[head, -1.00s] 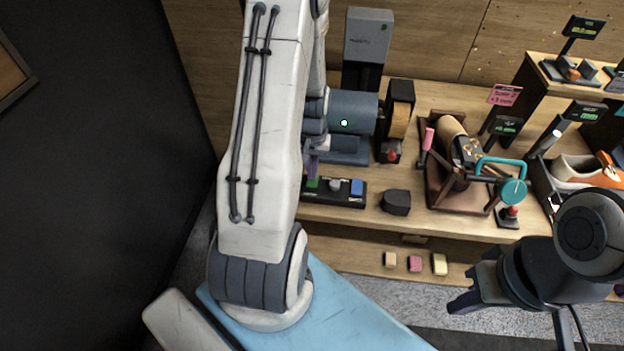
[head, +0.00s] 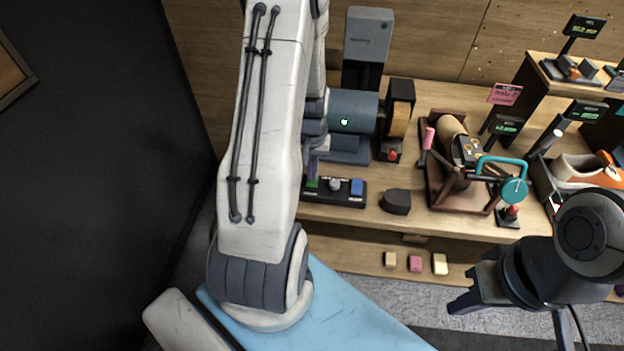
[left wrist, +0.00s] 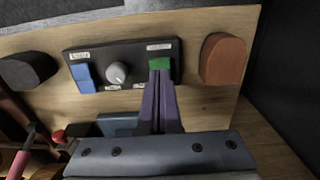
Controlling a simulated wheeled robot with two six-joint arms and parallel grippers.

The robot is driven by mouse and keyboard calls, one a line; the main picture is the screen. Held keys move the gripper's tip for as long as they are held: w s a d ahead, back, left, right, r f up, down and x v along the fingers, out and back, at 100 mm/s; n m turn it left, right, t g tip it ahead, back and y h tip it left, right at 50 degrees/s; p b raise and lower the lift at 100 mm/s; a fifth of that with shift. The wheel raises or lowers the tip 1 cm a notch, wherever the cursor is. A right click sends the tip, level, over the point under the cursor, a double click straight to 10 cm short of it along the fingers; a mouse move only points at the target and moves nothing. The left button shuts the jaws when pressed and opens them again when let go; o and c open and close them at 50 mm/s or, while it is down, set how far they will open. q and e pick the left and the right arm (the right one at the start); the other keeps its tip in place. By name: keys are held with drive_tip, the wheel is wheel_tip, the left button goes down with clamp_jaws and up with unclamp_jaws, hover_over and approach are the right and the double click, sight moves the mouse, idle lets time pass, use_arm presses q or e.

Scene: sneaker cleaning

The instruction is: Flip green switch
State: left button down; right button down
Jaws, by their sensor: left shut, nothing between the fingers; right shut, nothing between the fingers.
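The green switch (left wrist: 159,63) sits at one end of a black control panel (left wrist: 135,72), with a grey knob (left wrist: 118,73) and a blue switch (left wrist: 84,76) beside it. In the head view the green switch (head: 312,184) shows at the panel's left end, partly hidden by my left arm. My left gripper (left wrist: 159,76) is shut and empty, its fingertips at the edge of the green switch; I cannot tell whether they touch it. My right gripper (head: 461,298) is at the lower right of the head view, shut and empty, away from the panel.
A grey-blue motor drum (head: 352,111) stands behind the panel. A dark block (head: 396,202) lies right of it, and a brown block (left wrist: 224,59) shows beside the panel in the left wrist view. A wooden rack with a roller (head: 452,130) stands further right.

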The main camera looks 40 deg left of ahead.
use_arm(q)
drive_tip(key=shift+f+b, duration=0.7)
drive_tip(key=shift+f, duration=0.3)
drive_tip(key=shift+r, duration=0.2)
wheel_tip(320, 180, up, 7)
drive_tip(key=p, duration=0.6)
drive_tip(key=shift+f, duration=0.1)
idle(0.4)
